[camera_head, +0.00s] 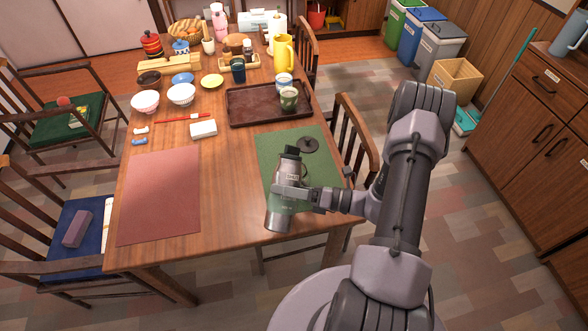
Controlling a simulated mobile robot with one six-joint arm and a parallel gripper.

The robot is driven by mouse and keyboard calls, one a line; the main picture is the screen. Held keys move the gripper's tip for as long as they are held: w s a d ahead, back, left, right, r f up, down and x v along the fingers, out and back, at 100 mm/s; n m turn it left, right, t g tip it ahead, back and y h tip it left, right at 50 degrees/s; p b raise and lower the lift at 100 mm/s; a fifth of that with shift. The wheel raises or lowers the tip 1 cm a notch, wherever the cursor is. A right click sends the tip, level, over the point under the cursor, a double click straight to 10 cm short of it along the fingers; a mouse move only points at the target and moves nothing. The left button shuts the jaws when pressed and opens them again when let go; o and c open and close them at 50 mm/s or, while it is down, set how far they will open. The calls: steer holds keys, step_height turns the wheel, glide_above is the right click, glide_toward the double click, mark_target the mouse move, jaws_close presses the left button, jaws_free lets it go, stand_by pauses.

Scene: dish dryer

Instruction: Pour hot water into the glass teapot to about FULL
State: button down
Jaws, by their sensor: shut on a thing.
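My gripper (292,191) is shut around the middle of a silver flask-like vessel (282,208) with a dark top. The vessel is over the green mat (325,160) near the table's front right corner. Its dark end points toward the back and its shiny end toward the front edge; I cannot tell how far it tilts or whether it touches the mat. A dark round flat piece (308,144) lies on the mat just behind it. I cannot make out a glass teapot or any water.
A dark tray (240,114) with cups (288,98) is behind the mat. A yellow pitcher (284,56) stands farther back. A chair (357,135) is close on the right.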

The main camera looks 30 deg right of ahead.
steer(key=shift+s+a+r+m+p, duration=0.1)
steer(key=shift+r+m+p, duration=0.15)
steer(key=shift+m, duration=0.25)
steer(key=shift+r+m+p, duration=0.1)
steer(key=shift+m+p, duration=0.2)
steer(key=shift+m, duration=0.2)
stand_by(0.6)
steer(key=shift+f+m, duration=0.15)
steer(key=shift+m, duration=0.75)
stand_by(0.8)
steer(key=shift+w+d+f+m, duration=0.1)
steer(key=shift+w+d+m, duration=0.35)
steer(key=shift+m, duration=0.35)
stand_by(3.0)
steer(key=shift+m+p, duration=0.3)
steer(key=shift+p, duration=0.05)
stand_by(0.6)
